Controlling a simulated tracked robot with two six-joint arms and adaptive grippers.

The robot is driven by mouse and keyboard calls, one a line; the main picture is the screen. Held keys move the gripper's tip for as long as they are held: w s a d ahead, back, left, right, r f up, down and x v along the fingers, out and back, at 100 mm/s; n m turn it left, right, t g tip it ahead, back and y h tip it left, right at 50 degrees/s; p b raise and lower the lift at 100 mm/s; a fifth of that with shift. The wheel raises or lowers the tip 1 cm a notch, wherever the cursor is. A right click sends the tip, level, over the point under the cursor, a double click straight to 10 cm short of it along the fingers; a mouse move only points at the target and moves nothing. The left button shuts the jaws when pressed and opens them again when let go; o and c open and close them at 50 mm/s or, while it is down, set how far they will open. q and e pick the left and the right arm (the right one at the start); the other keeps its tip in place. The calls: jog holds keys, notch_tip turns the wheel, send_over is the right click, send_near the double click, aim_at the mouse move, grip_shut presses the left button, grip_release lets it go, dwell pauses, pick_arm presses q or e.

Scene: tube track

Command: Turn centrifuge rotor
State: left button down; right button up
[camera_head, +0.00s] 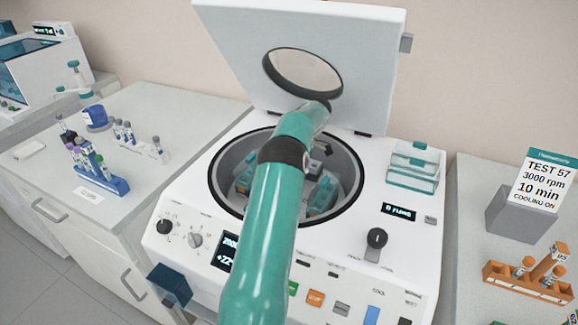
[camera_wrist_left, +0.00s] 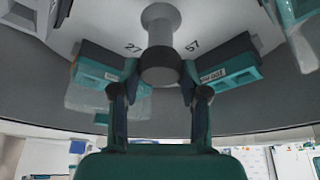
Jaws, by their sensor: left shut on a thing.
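The white centrifuge (camera_head: 185,222) stands open in the head view, its lid (camera_head: 370,65) raised with a round window. Inside the round bowl is the rotor (camera_wrist_left: 215,20), with teal buckets (camera_head: 322,196) around it. In the left wrist view the rotor has a grey central knob (camera_wrist_left: 160,58), with the numbers 27 and 57 beside it. My left gripper (camera_wrist_left: 159,80) is shut on this knob, one finger on each side. In the head view my left arm crosses the bowl and hides much of the rotor. My right gripper is not in view.
A bench on the left holds a blue tube rack (camera_head: 105,184) and a white rack (camera_head: 145,148). Teal-edged trays (camera_head: 413,168) lie on the centrifuge top.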

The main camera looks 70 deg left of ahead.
pick_arm(q)
jog(key=shift+a+r, duration=0.1)
dwell(0.5)
jog(key=c, duration=0.6)
grip_release()
notch_tip(320, 180, up, 10)
jog(key=shift+f, duration=0.1)
dwell(0.4)
